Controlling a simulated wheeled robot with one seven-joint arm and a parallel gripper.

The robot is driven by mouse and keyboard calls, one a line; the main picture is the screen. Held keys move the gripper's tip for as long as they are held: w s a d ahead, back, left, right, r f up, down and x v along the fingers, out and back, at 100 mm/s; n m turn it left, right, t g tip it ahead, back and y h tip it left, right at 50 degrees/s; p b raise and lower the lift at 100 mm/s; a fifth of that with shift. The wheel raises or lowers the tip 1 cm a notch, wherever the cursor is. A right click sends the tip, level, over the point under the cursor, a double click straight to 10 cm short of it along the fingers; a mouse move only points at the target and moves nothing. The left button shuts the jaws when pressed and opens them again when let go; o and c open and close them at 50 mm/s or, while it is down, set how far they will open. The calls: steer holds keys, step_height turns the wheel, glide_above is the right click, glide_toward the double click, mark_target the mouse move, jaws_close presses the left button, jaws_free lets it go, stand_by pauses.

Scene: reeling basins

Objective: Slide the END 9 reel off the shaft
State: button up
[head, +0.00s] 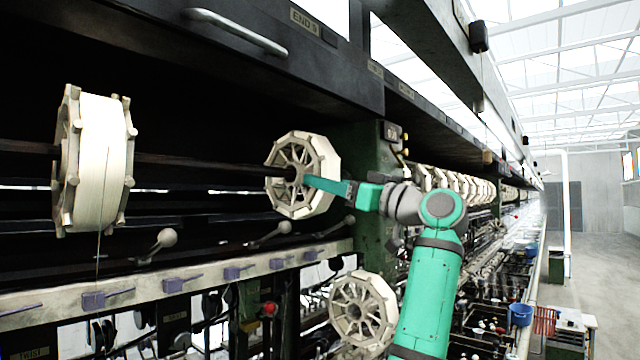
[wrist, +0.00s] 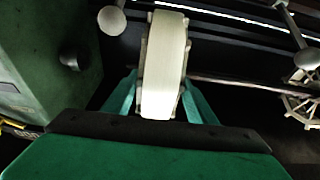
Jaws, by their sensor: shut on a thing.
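The END 9 reel (head: 322,172), a cream spoked reel with a white wound band, is at the end of the dark shaft (head: 215,167), below the END 9 label (head: 305,22). In the wrist view the reel (wrist: 165,55) stands upright between my two green fingers. My gripper (head: 312,183) is shut on it, one finger on each side. In the wrist view the shaft (wrist: 235,83) runs right from the reel. My fingers partly hide the hub, so I cannot tell how far the shaft reaches into it.
Another wound reel (head: 103,160) hangs on the shaft line at the left. A loose-looking spoked reel (head: 362,308) is below my gripper. A green machine post (head: 368,150) stands close behind the held reel. Ball-ended levers (head: 283,228) stick up below. The aisle at right is open.

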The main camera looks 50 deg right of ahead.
steer(key=shift+d, duration=0.95)
steer(key=shift+w+d, duration=0.1)
steer(key=shift+d, duration=0.6)
steer(key=d, duration=0.3)
steer(key=d, duration=0.2)
steer(key=w+d, duration=0.1)
steer(key=d, duration=0.1)
steer(key=shift+d, duration=0.3)
